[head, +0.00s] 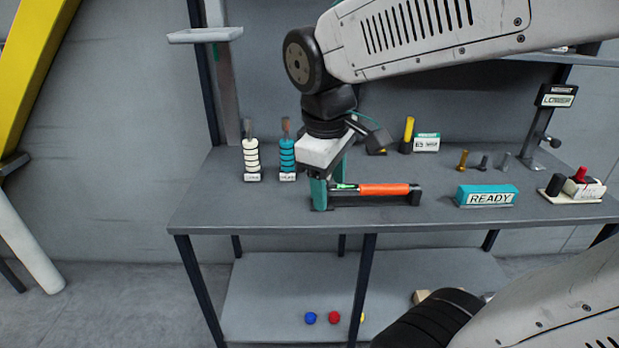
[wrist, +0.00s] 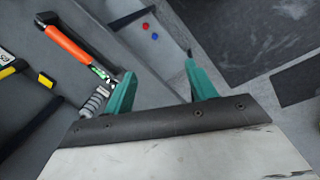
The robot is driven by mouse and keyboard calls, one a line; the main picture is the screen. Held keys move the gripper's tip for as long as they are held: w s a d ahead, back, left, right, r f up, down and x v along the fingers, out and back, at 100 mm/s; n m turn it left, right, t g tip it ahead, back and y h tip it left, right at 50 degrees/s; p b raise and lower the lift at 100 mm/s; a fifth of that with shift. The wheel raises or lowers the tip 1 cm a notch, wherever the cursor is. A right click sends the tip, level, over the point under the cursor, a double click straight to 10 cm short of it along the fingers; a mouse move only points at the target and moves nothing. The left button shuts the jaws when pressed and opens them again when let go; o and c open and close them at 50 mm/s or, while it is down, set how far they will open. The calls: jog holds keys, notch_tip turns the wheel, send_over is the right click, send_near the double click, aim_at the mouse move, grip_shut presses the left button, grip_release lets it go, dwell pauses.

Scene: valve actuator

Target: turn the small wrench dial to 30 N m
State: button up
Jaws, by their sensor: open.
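The wrench (head: 384,189) has an orange handle and lies level across a dark cradle on the bench. In the wrist view the wrench (wrist: 66,46) runs diagonally at upper left. A small green-and-white window (wrist: 99,72) and a grey ridged part (wrist: 95,102), which looks like the dial, show at its near end. My gripper (head: 329,183) is open at the left end of the wrench, its teal fingers pointing down. In the wrist view my gripper (wrist: 160,82) has its left finger close beside the ridged part; whether they touch cannot be told. The dial setting is unreadable.
A teal READY block (head: 487,196) stands right of the cradle. White rings (head: 252,160) and blue rings (head: 287,158) are stacked on posts at left. Several small pegs, a yellow-handled tool (head: 408,134) and a red-knobbed box (head: 581,186) stand behind and right. The bench front is clear.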

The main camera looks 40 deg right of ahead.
jog(key=w+d+f+n+h, duration=0.1)
jog(key=w+d+f+n, duration=0.1)
jog(key=w+d+n, duration=0.3)
jog(key=w+d+f+n+g+h, duration=0.1)
jog(key=w+f+n, duration=0.2)
jog(key=w, duration=0.5)
jog(key=w+d+f+n+h, duration=0.1)
jog(key=w+d+f+n, duration=0.1)
jog(key=w+d+n, duration=0.3)
jog(key=shift+m, duration=0.4)
jog(key=f, duration=0.2)
jog(key=d+f, duration=0.1)
jog(key=f, duration=0.1)
jog(key=w+f, duration=0.1)
jog(key=f, duration=0.2)
jog(key=shift+d, duration=0.2)
jog(key=shift+r, duration=0.1)
jog(key=c, duration=1)
